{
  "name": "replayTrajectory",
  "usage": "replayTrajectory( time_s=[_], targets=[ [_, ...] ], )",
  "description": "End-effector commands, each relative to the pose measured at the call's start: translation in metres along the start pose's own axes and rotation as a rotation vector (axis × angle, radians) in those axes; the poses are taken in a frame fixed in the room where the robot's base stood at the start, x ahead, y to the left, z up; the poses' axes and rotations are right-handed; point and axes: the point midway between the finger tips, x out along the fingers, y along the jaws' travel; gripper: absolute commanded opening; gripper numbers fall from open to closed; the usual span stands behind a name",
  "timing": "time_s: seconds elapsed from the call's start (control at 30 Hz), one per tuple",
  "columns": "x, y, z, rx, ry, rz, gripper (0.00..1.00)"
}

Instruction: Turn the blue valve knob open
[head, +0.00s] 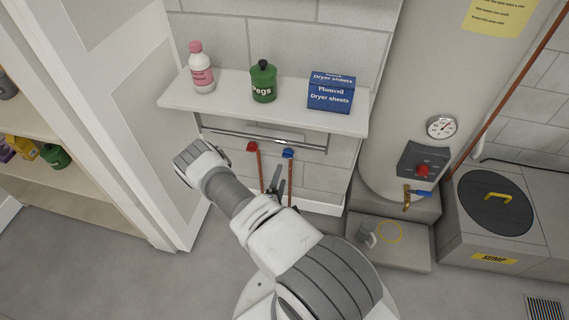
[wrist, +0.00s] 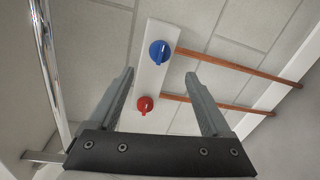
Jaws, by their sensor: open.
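The blue valve knob (head: 289,153) is on the wall below the shelf, at the top of a copper pipe. In the wrist view the blue knob (wrist: 160,53) is round, with a pale pointer mark, on a white plate. A red knob (head: 252,147) sits beside it; in the wrist view the red knob (wrist: 144,104) is nearer my gripper. My gripper (wrist: 160,74) is open and empty, its fingers spread either side of the view of the knobs, touching neither as far as I can tell. In the head view my gripper (head: 275,180) is partly hidden by my arm.
A chrome rail (head: 265,138) runs under the shelf (head: 290,112), close above the knobs. The shelf holds a bottle (head: 201,68), a green peg jar (head: 263,82) and a blue dryer-sheets box (head: 331,92). A tank (head: 412,100) stands to the right.

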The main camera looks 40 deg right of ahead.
Motion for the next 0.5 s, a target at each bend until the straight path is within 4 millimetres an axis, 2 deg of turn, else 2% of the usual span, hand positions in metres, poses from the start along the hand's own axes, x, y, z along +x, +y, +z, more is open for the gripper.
replayTrajectory(
  time_s=[0.03,0.2,0.33,0.5],
  targets=[
    [-0.013,0.001,0.000,-0.004,0.002,-0.003,0.83],
    [-0.044,0.000,0.000,-0.003,0.002,-0.002,0.83],
    [-0.057,0.000,0.000,-0.002,0.001,-0.001,0.83],
    [-0.062,0.000,0.001,0.000,-0.001,0.000,0.83]
  ],
)
